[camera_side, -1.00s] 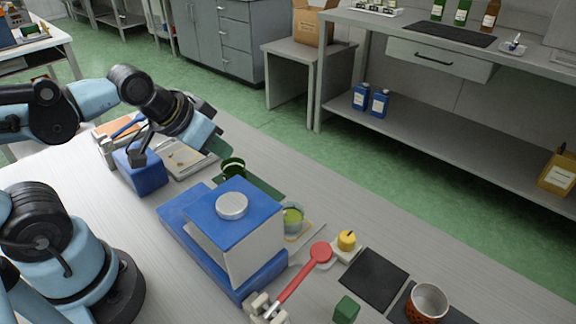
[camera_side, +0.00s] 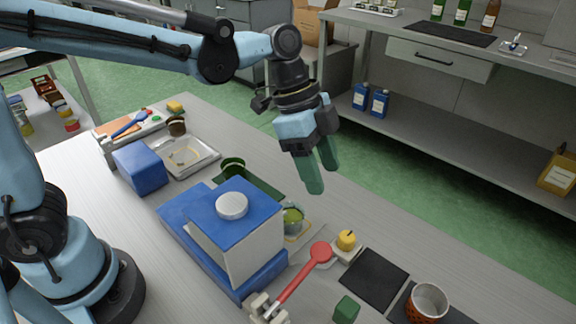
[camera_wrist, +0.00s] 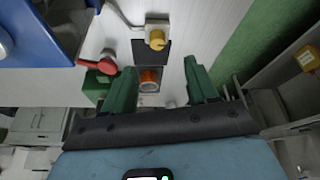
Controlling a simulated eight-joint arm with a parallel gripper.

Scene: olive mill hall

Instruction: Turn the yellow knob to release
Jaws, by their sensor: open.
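The yellow knob (camera_side: 346,240) sits on a small pale base on the table, right of the red-handled lever (camera_side: 320,253). In the wrist view the yellow knob (camera_wrist: 157,40) shows near the top centre, beyond my fingertips. My gripper (camera_side: 318,178) hangs above the table's far edge, up and to the left of the knob and apart from it. Its two green fingers point down, and in the wrist view my gripper (camera_wrist: 162,85) is open with nothing between the fingers but the view of the table.
A blue and white machine (camera_side: 250,245) stands left of the knob, with a glass of green liquid (camera_side: 292,219) beside it. A dark mat (camera_side: 374,279), a green block (camera_side: 346,309) and an orange-patterned cup (camera_side: 428,302) lie nearer the front right. Space above the knob is clear.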

